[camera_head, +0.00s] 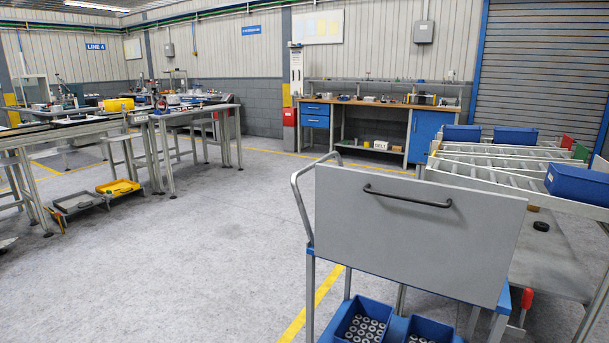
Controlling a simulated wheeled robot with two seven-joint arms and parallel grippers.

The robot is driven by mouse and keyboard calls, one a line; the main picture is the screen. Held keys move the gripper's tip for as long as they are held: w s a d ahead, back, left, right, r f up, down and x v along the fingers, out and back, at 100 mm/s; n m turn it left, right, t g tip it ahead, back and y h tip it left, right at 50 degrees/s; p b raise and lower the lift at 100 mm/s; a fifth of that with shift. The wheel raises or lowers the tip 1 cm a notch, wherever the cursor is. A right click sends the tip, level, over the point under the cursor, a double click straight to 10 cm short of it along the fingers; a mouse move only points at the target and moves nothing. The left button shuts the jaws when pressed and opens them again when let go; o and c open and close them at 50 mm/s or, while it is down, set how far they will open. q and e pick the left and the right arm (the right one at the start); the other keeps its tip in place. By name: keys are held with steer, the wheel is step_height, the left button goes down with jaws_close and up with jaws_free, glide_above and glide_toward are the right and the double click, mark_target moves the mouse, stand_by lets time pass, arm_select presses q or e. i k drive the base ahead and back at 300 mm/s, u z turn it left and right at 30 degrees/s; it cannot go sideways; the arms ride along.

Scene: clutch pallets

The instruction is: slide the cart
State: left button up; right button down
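A cart with a blue frame (311,270) stands close in front of me, right of the middle in the head view. A bent grey tube handle (299,196) rises at its left side. A large grey panel (415,240) with a dark bar handle (407,196) stands upright over the cart and hides much of it. Below the panel the cart holds two blue bins; the left bin (341,325) is full of ring-shaped metal parts, and the right bin (432,325) is cut off by the frame. Neither of my grippers shows.
A roller rack (490,166) with blue bins (579,183) stands just right of the cart. A workbench (375,103) stands at the back. Work tables (190,112) and low trays (118,187) are at the left. The grey floor (200,250) left of the cart is clear.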

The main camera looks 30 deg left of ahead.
mark_target(395, 333)
steer(key=u, duration=1.4)
steer(key=i, duration=1.1)
steer(key=z, duration=0.35)
steer(key=i, duration=0.9)
steer(key=z, duration=0.95)
